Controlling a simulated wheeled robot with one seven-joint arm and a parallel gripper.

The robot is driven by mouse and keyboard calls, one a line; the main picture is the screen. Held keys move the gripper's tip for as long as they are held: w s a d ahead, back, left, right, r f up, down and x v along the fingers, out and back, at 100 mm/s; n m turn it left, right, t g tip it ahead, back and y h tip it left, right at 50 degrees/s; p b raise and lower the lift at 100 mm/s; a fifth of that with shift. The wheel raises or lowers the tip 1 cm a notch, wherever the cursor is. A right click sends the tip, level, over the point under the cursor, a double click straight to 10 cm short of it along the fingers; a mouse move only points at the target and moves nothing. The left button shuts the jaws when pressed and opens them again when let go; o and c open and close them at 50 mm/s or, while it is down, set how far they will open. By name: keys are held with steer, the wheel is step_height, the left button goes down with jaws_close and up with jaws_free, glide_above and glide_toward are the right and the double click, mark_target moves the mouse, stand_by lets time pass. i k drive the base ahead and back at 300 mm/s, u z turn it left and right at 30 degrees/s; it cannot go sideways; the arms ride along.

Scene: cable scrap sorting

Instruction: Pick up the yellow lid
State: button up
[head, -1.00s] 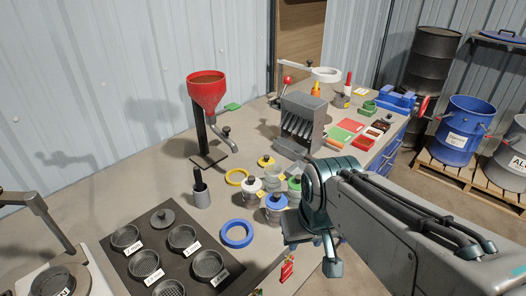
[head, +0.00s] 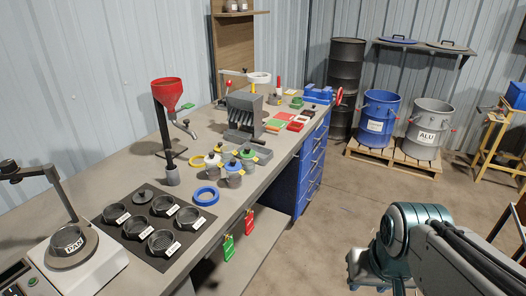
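A small yellow lid (head: 218,148) with a dark knob sits on a jar at the back of a small cluster of jars on the bench, partly hidden by the jars in front. The neighbouring jars have a white lid (head: 212,159), a green lid (head: 248,153) and a blue lid (head: 234,165). A yellow ring (head: 197,161) lies flat to the left of the cluster. My gripper (head: 372,284) is at the bottom right, over the floor and well apart from the jars. Its fingertips are cut off or too unclear to read.
The grey bench (head: 268,172) holds a red funnel stand (head: 167,95), a blue ring (head: 205,196), a black tray of labelled cups (head: 190,233) and a grey slotted rack (head: 244,112). Blue drawers (head: 309,175) stand under its right side. Blue and grey drums stand on pallets behind open floor.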

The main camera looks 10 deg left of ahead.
mark_target(216, 148)
steer(key=z, duration=0.3)
steer(key=i, duration=1.9)
steer(key=u, duration=1.5)
steer(key=i, duration=0.65)
steer(key=u, duration=0.7)
